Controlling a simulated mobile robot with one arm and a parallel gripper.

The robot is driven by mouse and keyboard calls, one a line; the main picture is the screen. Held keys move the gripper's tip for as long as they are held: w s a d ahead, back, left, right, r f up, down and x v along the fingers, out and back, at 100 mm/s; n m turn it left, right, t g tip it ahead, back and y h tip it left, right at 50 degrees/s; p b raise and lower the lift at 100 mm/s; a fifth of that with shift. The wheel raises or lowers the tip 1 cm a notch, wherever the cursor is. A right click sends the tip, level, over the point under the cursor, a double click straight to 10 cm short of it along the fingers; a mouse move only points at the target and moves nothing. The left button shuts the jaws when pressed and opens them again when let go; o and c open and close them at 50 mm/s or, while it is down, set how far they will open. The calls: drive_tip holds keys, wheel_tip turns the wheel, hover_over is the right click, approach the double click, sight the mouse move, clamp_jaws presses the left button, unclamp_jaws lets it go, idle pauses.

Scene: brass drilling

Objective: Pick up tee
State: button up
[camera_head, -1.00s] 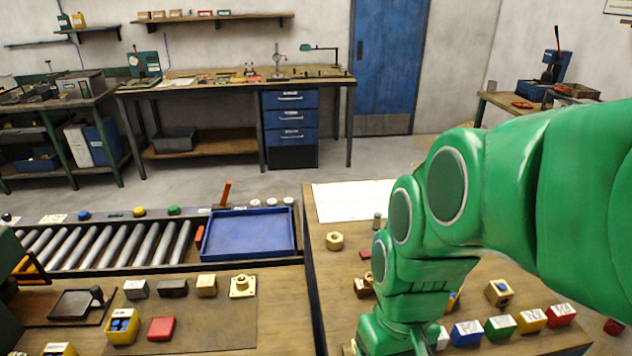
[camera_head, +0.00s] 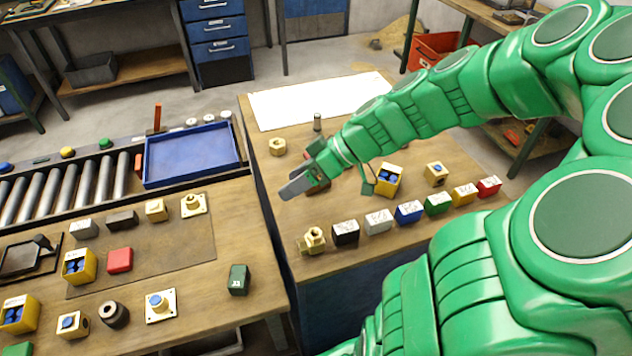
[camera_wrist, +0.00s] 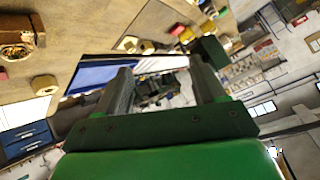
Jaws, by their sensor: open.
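A brass fitting with a stub on top, which looks like the tee (camera_head: 312,240), sits at the front left corner of the right-hand table (camera_head: 355,258), left of the row of labelled blocks. I cannot be sure of its exact shape. My gripper (camera_head: 292,188) is above the table, behind the fitting and apart from it, pointing left. In the wrist view my open gripper (camera_wrist: 165,82) has two fingers spread with nothing between them. I cannot pick out the tee for certain in the wrist view.
Black (camera_head: 345,233), white (camera_head: 378,222), blue (camera_head: 409,212) and other coloured blocks form a row right of the fitting. A yellow bin (camera_head: 388,180) stands behind them. A brass nut (camera_head: 277,147) is farther back. A blue tray (camera_head: 192,155) lies on the left.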

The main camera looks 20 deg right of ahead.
drive_tip(key=w+d+f+t, duration=0.3)
drive_tip(key=w+d+t, duration=0.4)
drive_tip(key=d, duration=0.5)
drive_tip(key=shift+n+g+y, duration=0.3)
drive_tip(key=shift+g, duration=0.2)
drive_tip(key=shift+w+f, duration=0.2)
drive_tip(key=shift+f, duration=0.85)
drive_tip(key=shift+w+f, duration=0.2)
drive_tip(key=shift+f, duration=0.85)
drive_tip(key=shift+w+f, duration=0.2)
drive_tip(key=shift+f, duration=0.85)
drive_tip(key=shift+w+a+f, duration=0.5)
drive_tip(key=shift+a+f, duration=0.3)
drive_tip(key=shift+w+a+f, duration=0.2)
drive_tip(key=shift+w+a, duration=0.15)
clamp_jaws()
